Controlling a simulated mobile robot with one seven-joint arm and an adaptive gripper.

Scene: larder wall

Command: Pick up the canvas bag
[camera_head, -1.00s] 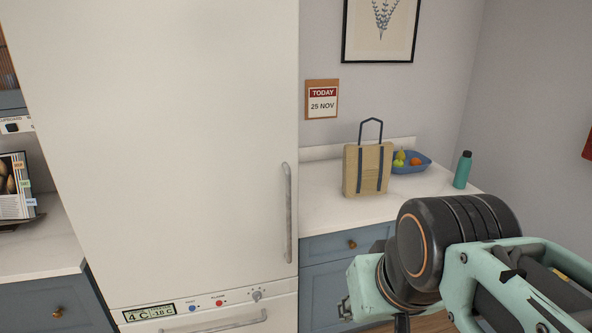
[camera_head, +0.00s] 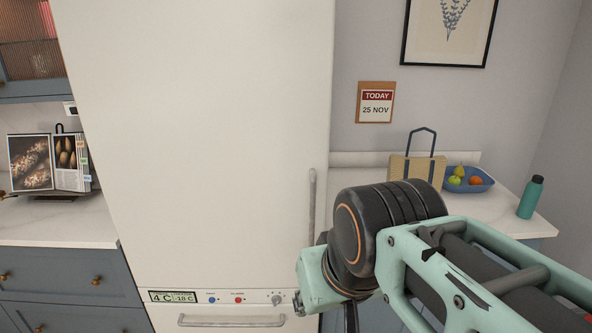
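The canvas bag (camera_head: 428,169) is tan with dark blue straps and a raised blue handle. It stands upright on the white counter right of the fridge. My arm covers its lower part in the head view. My arm's links cross the lower right of the view, in front of the counter. The gripper's fingers do not show clearly, and nothing is seen touching the bag.
A blue bowl of fruit (camera_head: 484,187) stands just right of the bag, and a green bottle (camera_head: 530,198) farther right. The tall white fridge (camera_head: 200,120) is left of the bag. An open book (camera_head: 48,163) stands on the left counter (camera_head: 60,222).

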